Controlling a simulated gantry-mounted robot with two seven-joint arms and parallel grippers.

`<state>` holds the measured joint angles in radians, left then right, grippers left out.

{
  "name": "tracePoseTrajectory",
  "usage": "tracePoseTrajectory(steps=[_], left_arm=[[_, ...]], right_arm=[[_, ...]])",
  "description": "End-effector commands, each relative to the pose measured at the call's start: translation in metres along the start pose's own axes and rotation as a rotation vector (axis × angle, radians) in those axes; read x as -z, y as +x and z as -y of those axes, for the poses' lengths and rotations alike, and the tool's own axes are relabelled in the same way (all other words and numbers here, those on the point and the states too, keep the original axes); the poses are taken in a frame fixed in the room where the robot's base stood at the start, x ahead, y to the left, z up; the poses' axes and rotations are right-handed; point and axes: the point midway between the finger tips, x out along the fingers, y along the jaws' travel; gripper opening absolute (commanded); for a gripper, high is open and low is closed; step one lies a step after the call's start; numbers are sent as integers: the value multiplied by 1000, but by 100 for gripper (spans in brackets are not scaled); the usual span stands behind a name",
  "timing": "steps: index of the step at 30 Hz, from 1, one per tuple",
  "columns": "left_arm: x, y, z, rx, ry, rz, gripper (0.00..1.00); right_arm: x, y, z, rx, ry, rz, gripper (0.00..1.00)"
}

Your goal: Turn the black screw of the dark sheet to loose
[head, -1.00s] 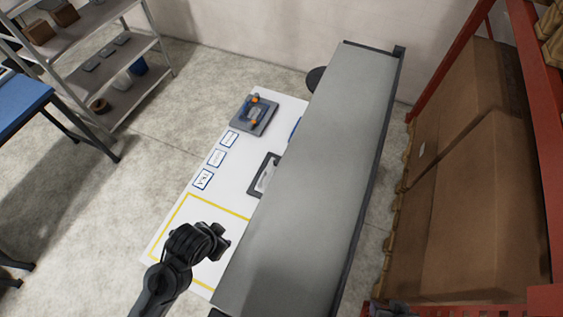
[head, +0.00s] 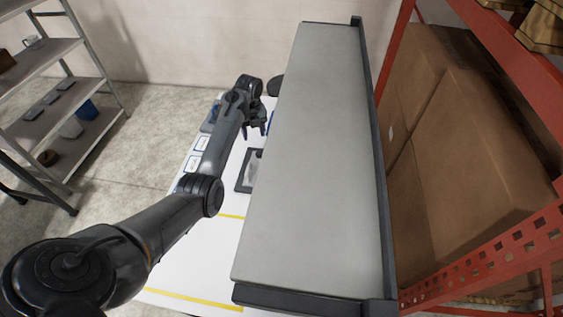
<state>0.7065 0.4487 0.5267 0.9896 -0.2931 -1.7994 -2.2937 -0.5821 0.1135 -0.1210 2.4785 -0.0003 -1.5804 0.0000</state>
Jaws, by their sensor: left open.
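My left arm reaches from the lower left to the far part of the white table (head: 200,256). My left gripper (head: 255,130) is open over the table's far end, with its fingers pointing down. I see nothing between the fingers. A dark plate with a pale grey middle (head: 243,183) lies on the table, nearer than the gripper and partly hidden by the large grey panel. A grey fixture (head: 210,117) at the far left of the table is mostly hidden behind my arm. I cannot make out a black screw or tell which piece is the dark sheet. My right gripper is not in view.
A large grey panel (head: 315,150) stands over the table's right side and hides much of it. White labels (head: 193,163) lie along the left edge. Cartons on a red rack (head: 474,267) stand at right, grey shelves (head: 55,102) at left.

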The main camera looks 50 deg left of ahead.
Motion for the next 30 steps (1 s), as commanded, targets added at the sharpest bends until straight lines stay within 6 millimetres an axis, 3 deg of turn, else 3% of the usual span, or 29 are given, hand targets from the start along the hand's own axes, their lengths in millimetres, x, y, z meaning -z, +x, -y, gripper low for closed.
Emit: tracePoseTrajectory(steps=[8,21,30], left_arm=[[-3,18,2,13,59,-29,57],[-1,86,2,12,56,-27,57],[-1,106,3,13,56,-25,57]], right_arm=[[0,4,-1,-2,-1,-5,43],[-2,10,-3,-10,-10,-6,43],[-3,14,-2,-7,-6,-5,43]])
